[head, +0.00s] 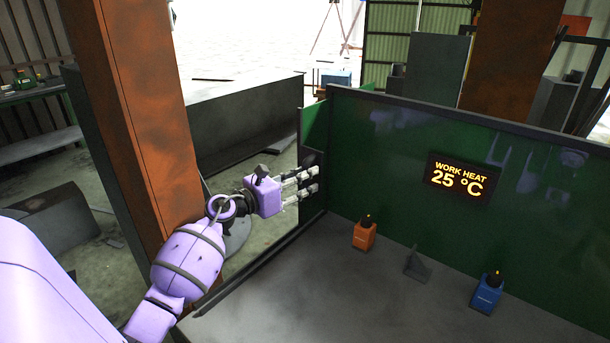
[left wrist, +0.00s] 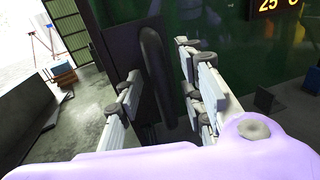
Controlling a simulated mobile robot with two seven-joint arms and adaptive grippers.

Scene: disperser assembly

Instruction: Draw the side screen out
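The side screen (head: 311,157) shows in the head view as a narrow dark panel edge at the back left corner of the green booth. In the left wrist view it is a dark upright panel (left wrist: 122,45) with a black vertical bar handle (left wrist: 153,62). My left gripper (head: 312,181) is at this panel, its pale fingers pointing toward it. In the left wrist view the fingers (left wrist: 165,97) are spread, with the handle between them and a gap on both sides. I cannot tell how deep the handle sits between them. My right gripper is out of view.
A dark rail (head: 262,267) runs along the left edge of the grey bench (head: 330,290). On the bench are an orange device (head: 364,236), a grey wedge (head: 417,265) and a blue device (head: 487,294). A rusty column (head: 135,120) stands left, close behind my left arm.

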